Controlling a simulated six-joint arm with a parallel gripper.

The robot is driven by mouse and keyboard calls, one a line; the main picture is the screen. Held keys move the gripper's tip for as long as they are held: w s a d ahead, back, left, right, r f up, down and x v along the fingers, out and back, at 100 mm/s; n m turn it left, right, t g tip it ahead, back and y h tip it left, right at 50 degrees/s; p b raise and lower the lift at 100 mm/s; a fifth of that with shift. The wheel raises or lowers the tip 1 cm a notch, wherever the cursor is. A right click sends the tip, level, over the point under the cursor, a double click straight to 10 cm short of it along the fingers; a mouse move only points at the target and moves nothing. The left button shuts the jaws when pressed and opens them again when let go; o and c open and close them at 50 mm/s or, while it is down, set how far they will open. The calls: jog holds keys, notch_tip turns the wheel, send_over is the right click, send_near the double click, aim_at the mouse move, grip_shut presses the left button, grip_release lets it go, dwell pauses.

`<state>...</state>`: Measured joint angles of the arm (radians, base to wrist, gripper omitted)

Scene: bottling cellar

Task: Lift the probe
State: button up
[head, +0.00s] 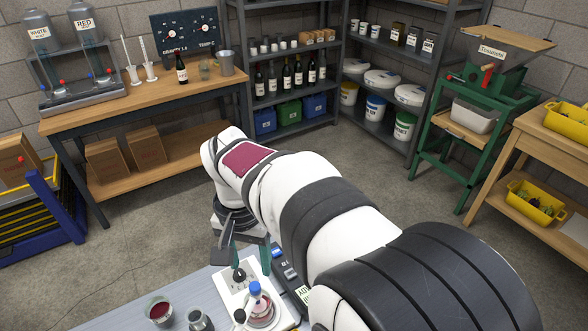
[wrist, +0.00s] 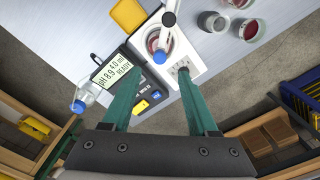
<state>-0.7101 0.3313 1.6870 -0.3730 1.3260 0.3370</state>
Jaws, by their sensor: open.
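The probe seems to be the blue-topped piece (head: 254,288) standing in a flask of red liquid (head: 262,312). In the wrist view its blue top (wrist: 160,57) shows close beyond the fingertips, and the flask (wrist: 152,41) is partly hidden behind a white arm. The flask stands on a white base plate (wrist: 196,58). My gripper (head: 251,256) has two green fingers, apart and empty. In the wrist view my gripper (wrist: 160,75) has its fingertips on either side of the line to the blue top, not touching it. The probe's lower end is unclear.
A clear blue-capped bottle (wrist: 82,103) is farther left. Cups, one with red liquid (head: 158,311), stand beside the plate. A yellow item (wrist: 128,15) lies near the meter. Shelves and a wooden bench (head: 150,97) stand behind.

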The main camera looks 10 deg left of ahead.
aim_at(254, 285)
notch_tip(254, 285, down, 8)
jog(key=shift+r, duration=0.2)
grip_shut()
jog(key=shift+r, duration=0.1)
dwell(1.3)
